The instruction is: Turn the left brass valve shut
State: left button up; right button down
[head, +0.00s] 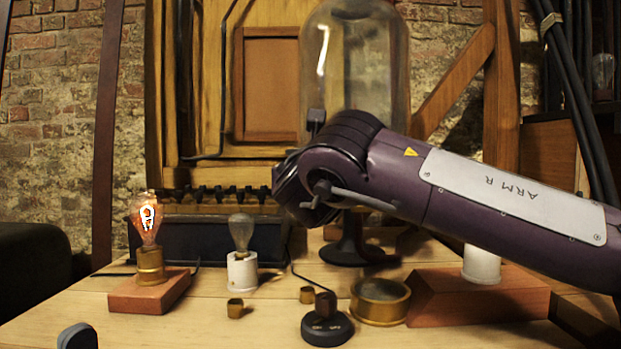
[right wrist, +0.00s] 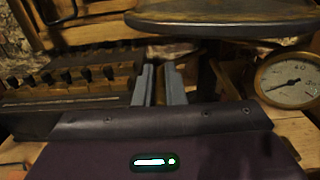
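No brass valve can be made out in either view; my right arm covers the middle of the head view. My right gripper shows in the right wrist view (right wrist: 158,85) as two grey fingers with a narrow gap, a tan strip showing between them. I cannot tell whether that strip is held or lies behind. In the head view the fingers are hidden behind my purple wrist, in front of the glass bell jar (head: 355,75) on its dark stand (head: 352,243). My left gripper is not clearly in view.
On the table stand a lit bulb (head: 146,218) on a wooden block (head: 150,292), an unlit bulb (head: 242,232), a black ON/OFF switch (head: 327,329) and a brass-rimmed dial (head: 380,315). A gauge (right wrist: 290,80) is right of the fingers. A rounded grey part (head: 77,337) is unclear.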

jog(key=shift+d+f+m, duration=0.1)
jog(key=shift+m, duration=0.2)
jog(key=shift+d+f+m+b, duration=0.1)
jog(key=shift+d+m+b, duration=0.15)
jog(key=shift+m, duration=0.8)
jog(key=shift+d+f+m+b, duration=0.15)
jog(key=shift+m+b, duration=0.1)
jog(key=shift+m, duration=0.85)
jog(key=shift+d+r+m+b, duration=0.1)
jog(key=shift+d+m+b, duration=0.15)
jog(key=shift+m, duration=0.8)
jog(key=c, duration=1.5)
grip_release()
jog(key=s, duration=0.7)
jog(key=shift+s+p, duration=0.4)
jog(key=shift+p, duration=0.05)
